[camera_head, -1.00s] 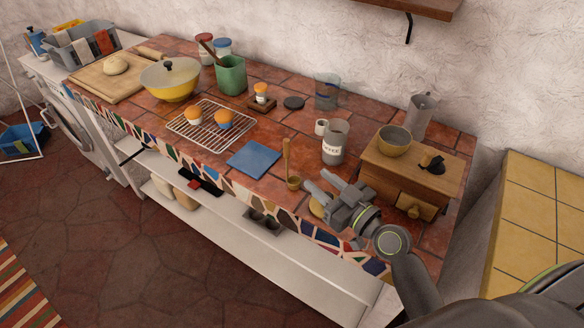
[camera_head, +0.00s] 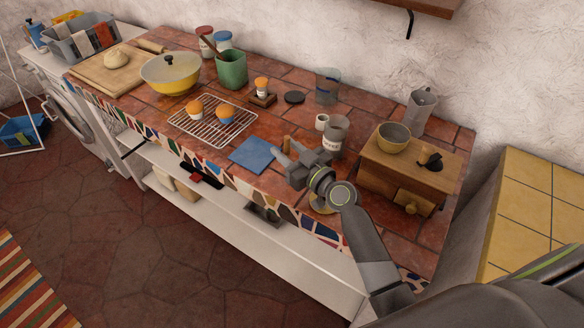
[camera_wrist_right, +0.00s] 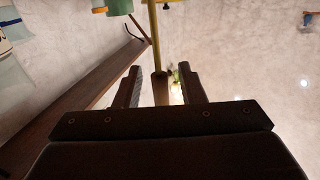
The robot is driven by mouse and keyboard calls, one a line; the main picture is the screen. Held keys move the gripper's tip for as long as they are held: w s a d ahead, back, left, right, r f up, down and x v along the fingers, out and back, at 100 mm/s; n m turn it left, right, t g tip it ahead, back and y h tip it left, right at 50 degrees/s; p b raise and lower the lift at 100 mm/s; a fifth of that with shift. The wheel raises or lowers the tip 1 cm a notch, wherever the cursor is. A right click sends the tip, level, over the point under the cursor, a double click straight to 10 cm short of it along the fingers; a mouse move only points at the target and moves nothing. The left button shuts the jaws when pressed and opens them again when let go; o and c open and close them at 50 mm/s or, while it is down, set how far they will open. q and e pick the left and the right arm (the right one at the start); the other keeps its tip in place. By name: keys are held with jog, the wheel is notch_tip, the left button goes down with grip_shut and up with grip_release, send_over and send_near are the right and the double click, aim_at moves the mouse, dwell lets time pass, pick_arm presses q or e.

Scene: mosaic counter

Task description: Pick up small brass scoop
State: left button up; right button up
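The small brass scoop stands near the front edge of the counter, to the right of a blue cloth. In the head view only the top of its handle (camera_head: 287,143) shows; its bowl is hidden behind my right gripper. My right gripper (camera_head: 281,154) is at the handle with its fingers apart. In the right wrist view the two fingers (camera_wrist_right: 161,88) are spread, with a brown upright piece, probably the handle, between them and gaps on both sides. My left gripper is not in view.
A wooden grinder box (camera_head: 408,172) stands right of the gripper. A grey labelled tin (camera_head: 335,134) and a small white cup (camera_head: 322,121) stand behind it. The blue cloth (camera_head: 253,154) and a wire rack (camera_head: 190,132) lie to the left. A yellow round item (camera_head: 318,207) is partly hidden below the wrist.

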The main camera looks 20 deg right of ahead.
jog(key=shift+c, duration=1)
grip_shut()
jog(key=shift+r, duration=0.1)
